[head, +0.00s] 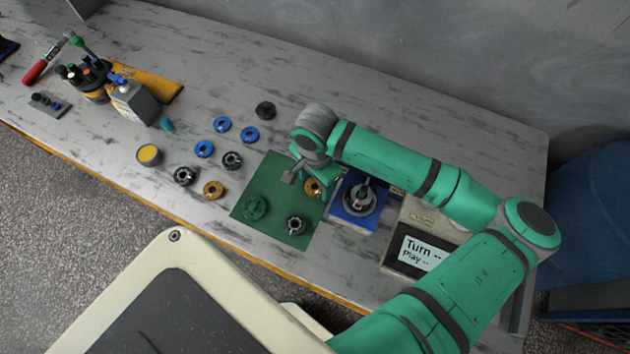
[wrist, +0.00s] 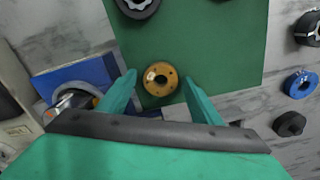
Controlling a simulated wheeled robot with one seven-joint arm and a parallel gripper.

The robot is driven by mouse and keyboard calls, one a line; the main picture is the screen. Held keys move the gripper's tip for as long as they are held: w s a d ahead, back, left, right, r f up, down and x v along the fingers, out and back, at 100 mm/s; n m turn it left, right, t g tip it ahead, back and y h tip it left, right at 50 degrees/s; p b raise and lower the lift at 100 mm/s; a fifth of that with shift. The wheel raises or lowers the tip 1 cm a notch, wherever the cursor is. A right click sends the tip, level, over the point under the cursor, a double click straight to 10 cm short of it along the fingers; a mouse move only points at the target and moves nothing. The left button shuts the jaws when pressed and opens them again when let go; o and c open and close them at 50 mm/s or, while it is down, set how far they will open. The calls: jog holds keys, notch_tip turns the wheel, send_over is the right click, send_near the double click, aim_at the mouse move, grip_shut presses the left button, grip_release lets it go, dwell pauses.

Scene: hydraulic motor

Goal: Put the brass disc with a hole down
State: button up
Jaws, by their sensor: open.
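The brass disc with a hole (wrist: 160,79) lies flat on the green mat (wrist: 223,40), near the mat's edge. In the head view the disc (head: 313,187) is partly hidden by my gripper. My gripper (wrist: 160,92) is open, with its two green fingers on either side of the disc and apart from it in the wrist view. In the head view my gripper (head: 302,178) is over the upper part of the mat. How high the fingertips are above the mat I cannot tell.
A second brass ring (head: 213,189) lies left of the mat, near several blue and dark rings. A dark gear (head: 296,225) and a green part (head: 256,207) sit on the mat. A blue fixture (head: 345,211) and a display box (head: 418,255) stand to the right.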

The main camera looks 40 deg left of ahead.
notch_tip(320, 180, up, 12)
jog(key=shift+r, duration=0.15)
dwell(0.5)
dwell(0.5)
